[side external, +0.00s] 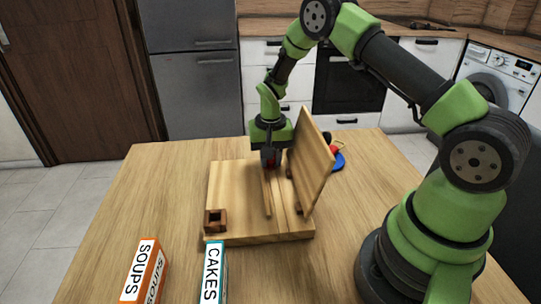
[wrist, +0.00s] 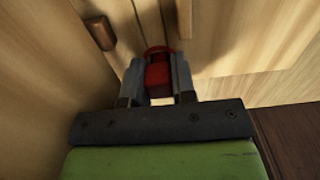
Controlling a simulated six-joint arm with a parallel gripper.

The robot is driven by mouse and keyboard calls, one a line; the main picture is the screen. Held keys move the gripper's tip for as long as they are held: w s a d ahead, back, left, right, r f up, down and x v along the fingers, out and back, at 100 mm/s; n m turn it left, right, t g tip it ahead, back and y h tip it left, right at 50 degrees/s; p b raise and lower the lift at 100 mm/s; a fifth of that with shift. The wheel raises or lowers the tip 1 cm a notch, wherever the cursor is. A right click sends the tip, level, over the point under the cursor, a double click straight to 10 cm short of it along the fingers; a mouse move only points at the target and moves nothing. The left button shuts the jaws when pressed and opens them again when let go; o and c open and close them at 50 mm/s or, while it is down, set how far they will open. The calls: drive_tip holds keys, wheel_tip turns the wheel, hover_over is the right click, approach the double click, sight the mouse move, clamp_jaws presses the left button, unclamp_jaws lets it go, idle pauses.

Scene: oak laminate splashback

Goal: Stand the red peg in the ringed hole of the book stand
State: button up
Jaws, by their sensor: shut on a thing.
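The book stand (side external: 235,182) is a pale wooden base on the table with a tilted board (side external: 312,165) rising at its right side. A brown square collar around a dark opening (side external: 215,220) sits at the base's front left corner; I cannot tell whether it is the ringed hole. My gripper (side external: 270,160) points down over the back of the base, just left of the board. It is shut on the red peg (wrist: 158,74), which shows between the fingers in the wrist view. The peg's lower end is hidden or too small to make out.
An orange-edged SOUPS book (side external: 146,272) and a teal-edged CAKES book (side external: 214,272) stand at the table's front. A blue item (side external: 338,161) lies behind the board. A brown stub (wrist: 101,33) shows near the gripper. The table's left side is clear.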

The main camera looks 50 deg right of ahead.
drive_tip(key=o, duration=1)
drive_tip(key=shift+c, duration=0.2)
drive_tip(key=shift+r, duration=3.5)
drive_tip(key=s+a+r+n+t, duration=0.1)
drive_tip(key=s+a+r+t, duration=0.15)
drive_tip(key=r, duration=0.75)
drive_tip(key=s+a+r+n+t, duration=0.1)
drive_tip(key=s+a+r, duration=0.2)
drive_tip(key=s, duration=0.3)
drive_tip(key=s+a+r+n+t+y, duration=0.1)
drive_tip(key=s+a+r+t, duration=0.1)
drive_tip(key=s+r, duration=0.2)
drive_tip(key=s+a+r+n+t+y, duration=0.1)
drive_tip(key=s+a+r+n, duration=0.1)
drive_tip(key=s, duration=0.7)
wheel_tip(320, 180, up, 2)
drive_tip(key=shift+a+r+t, duration=0.1)
drive_tip(key=shift+a+t, duration=0.25)
drive_tip(key=shift+a, duration=0.5)
